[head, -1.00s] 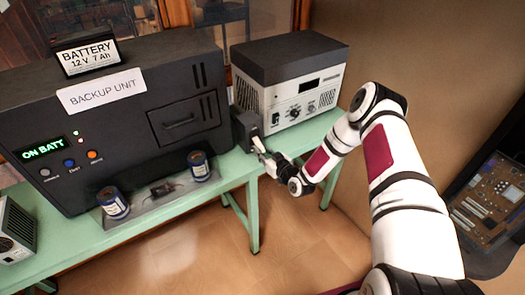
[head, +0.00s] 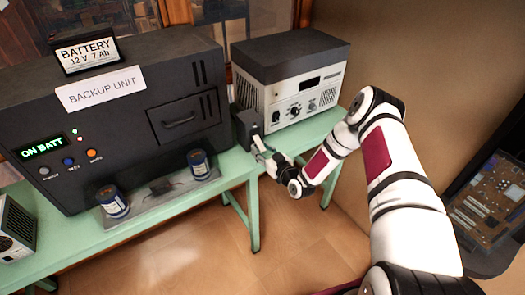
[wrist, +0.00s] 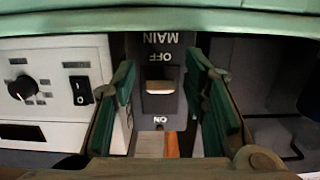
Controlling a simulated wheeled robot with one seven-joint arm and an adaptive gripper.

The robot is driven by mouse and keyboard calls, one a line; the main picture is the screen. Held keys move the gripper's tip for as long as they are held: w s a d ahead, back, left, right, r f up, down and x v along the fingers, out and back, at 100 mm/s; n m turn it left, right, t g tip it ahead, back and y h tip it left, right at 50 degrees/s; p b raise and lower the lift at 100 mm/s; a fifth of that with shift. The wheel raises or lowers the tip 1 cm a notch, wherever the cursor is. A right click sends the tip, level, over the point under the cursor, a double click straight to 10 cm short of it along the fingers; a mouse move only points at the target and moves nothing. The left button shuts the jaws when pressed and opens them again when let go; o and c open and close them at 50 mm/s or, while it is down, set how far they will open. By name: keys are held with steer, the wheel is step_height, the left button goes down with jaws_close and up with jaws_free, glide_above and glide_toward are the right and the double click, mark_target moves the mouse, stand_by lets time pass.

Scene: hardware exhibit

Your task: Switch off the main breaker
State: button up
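The main breaker (head: 246,126) is a small dark box at the green bench's front edge, between the backup unit and the white-fronted instrument. In the wrist view its grey face (wrist: 171,105) appears upside down, marked MAIN, OFF and ON. Its pale switch lever (wrist: 160,87) sits between the OFF and ON marks; I cannot tell its position for certain. My gripper (head: 263,150) is at the breaker's front. In the wrist view my gripper (wrist: 162,68) is open, with one green-padded finger on each side of the lever and a gap to it. Nothing is held.
The backup unit (head: 120,115) shows ON BATT, with a BATTERY sign on top. Two blue cans (head: 113,202) stand before it. The instrument (head: 290,95) with a knob and rocker switch is close beside the breaker.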

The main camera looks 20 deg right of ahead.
steer(key=v, duration=1.2)
stand_by(0.3)
